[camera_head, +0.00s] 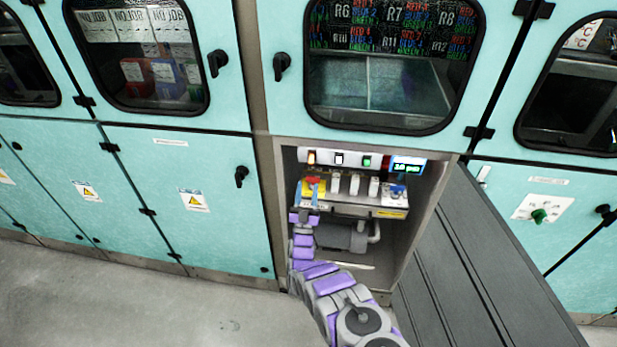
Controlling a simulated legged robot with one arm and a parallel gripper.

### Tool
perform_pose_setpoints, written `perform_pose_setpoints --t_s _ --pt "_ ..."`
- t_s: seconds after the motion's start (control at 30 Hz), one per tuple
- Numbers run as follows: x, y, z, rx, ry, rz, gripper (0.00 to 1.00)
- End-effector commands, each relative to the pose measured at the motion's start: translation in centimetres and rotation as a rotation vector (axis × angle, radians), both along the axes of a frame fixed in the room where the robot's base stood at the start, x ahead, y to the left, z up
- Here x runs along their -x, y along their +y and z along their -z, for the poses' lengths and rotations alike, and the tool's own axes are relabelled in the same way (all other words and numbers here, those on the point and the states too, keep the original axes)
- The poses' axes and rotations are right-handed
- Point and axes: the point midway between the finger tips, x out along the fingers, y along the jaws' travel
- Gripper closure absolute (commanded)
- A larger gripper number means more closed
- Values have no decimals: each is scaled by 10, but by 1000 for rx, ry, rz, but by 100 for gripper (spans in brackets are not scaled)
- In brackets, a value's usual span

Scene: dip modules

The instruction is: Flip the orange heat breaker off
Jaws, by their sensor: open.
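An open cabinet bay holds a panel with a row of breakers. The orange-yellow breaker (321,187) is at the left end of the row, with a red part on its top. Several pale breakers (354,184) stand to its right. My gripper (307,197) is right in front of the orange breaker, at its left side, with its jaws open. Its fingers cover part of the breaker. I cannot tell whether they touch it, nor which way the lever stands.
Indicator lamps sit above the breakers; an orange one (311,157) and a green one (367,161) are lit, beside a small display (408,166). A grey motor-like unit (342,236) is below. The open grey door (480,260) bounds the right. Floor (150,290) at left is clear.

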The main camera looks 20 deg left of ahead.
Motion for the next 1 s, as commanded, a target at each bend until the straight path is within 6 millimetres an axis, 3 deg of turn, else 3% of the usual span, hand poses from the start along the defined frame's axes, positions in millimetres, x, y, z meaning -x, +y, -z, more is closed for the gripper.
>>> perform_pose_setpoints --t_s 0.23,1.0 --pt "24 -4 25 1 2 -2 55" --pt "28 -6 27 -1 -2 -1 55"
